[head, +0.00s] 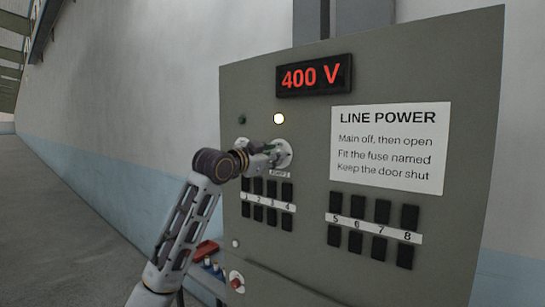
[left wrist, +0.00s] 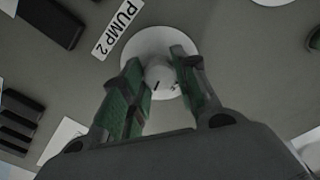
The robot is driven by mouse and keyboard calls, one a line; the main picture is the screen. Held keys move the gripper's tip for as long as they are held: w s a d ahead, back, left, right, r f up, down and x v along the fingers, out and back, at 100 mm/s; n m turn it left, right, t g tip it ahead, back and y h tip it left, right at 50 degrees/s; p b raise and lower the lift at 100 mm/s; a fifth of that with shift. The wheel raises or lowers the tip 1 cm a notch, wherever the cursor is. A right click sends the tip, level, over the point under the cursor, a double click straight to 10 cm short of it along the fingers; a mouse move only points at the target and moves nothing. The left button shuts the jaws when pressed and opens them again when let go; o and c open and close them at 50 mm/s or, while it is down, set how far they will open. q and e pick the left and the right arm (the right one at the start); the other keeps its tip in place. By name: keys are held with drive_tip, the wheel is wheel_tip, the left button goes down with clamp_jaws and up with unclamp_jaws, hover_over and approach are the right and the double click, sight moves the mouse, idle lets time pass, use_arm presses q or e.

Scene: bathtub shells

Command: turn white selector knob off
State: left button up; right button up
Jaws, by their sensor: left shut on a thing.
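The white selector knob (left wrist: 158,74) sits on a round white plate (left wrist: 150,43) in the left wrist view, beside a label reading PUMP 2 (left wrist: 119,29). My left gripper (left wrist: 160,88) has its green-padded fingers on either side of the knob and is shut on it. A short dark mark shows on the knob near its edge. In the head view my left gripper (head: 272,153) reaches the round plate (head: 284,151) on the grey panel and hides most of the knob. My right gripper is in neither view.
The grey panel (head: 300,125) carries a display (head: 313,76) reading 400 V, a lit lamp (head: 279,118), a dark green lamp (head: 242,119) and a LINE POWER sign (head: 391,147). Black fuse blocks (head: 375,228) lie below. A red button (head: 237,282) is at lower left.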

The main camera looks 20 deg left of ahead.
use_arm(q)
drive_tip(key=n, duration=1.3)
drive_tip(key=shift+f+n, duration=0.1)
drive_tip(key=shift+n, duration=0.2)
idle(0.3)
drive_tip(key=o, duration=1)
drive_tip(key=shift+o, duration=0.2)
drive_tip(key=v, duration=1.2)
